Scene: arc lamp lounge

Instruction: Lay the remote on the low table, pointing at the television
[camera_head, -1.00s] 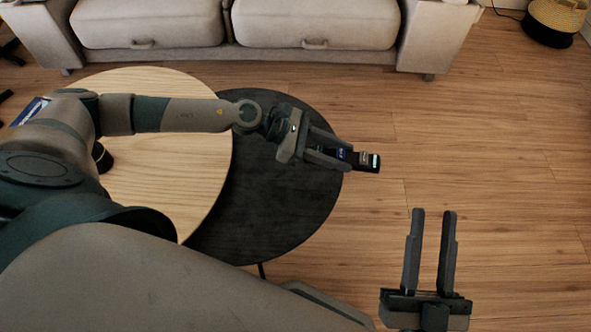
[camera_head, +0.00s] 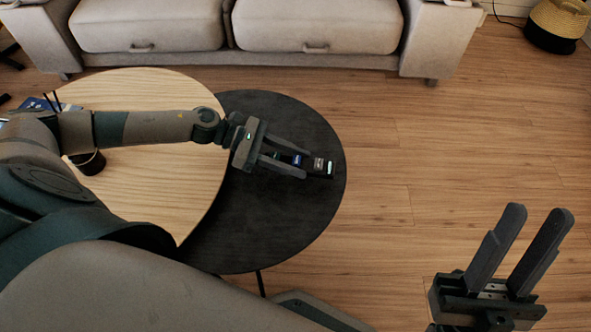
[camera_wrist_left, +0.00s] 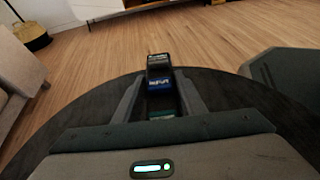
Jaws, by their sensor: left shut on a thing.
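The remote (camera_head: 318,166) is a dark, slim bar with blue and pale patches. My left gripper (camera_head: 291,163) is shut on it, and its far end sticks out past the fingertips. In the head view it appears over the black round low table (camera_head: 262,222), pointing right. The left wrist view shows the remote (camera_wrist_left: 159,72) between the fingers, with the dark table top (camera_wrist_left: 228,100) around and below. I cannot tell whether the remote touches the table. My right gripper (camera_head: 522,250) is open and empty, over the floor at lower right. No television is clearly seen.
A pale wooden table (camera_head: 150,190) adjoins the black one, with a dark round object (camera_head: 88,163) on it. A grey sofa (camera_head: 318,25) stands behind. A basket (camera_head: 557,22) is at top right. A white cabinet (camera_wrist_left: 98,8) shows in the wrist view. Floor at right is clear.

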